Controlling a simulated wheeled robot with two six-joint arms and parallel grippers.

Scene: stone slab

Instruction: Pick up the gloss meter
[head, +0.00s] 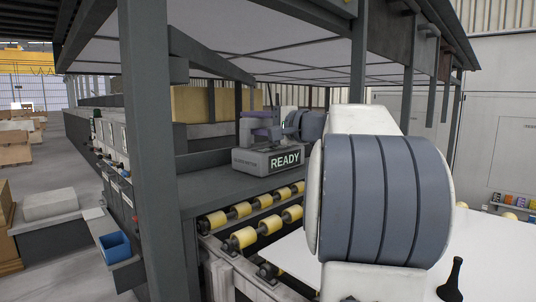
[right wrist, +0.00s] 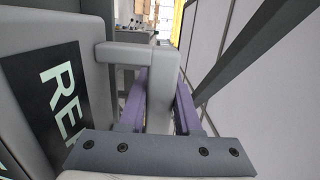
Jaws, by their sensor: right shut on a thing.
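The gloss meter (head: 250,160) is a grey box with a dark screen that reads READY. It stands upright on the dark grey top of the machine frame, or very close to it; I cannot tell if there is a gap. My right gripper (head: 262,132) is at its top, with purple fingers. In the right wrist view the fingers (right wrist: 160,88) are shut on the pale upright bar of the gloss meter's handle (right wrist: 160,65), one on each side. The meter's screen (right wrist: 58,100) fills the left of that view. My left gripper is not in view.
Yellow rollers (head: 243,238) and a white slab (head: 480,245) lie in front and to the right. A thick post (head: 150,150) stands at left, with a canopy overhead. A blue bin (head: 115,247) is at lower left. A black bottle-like thing (head: 453,280) is at lower right.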

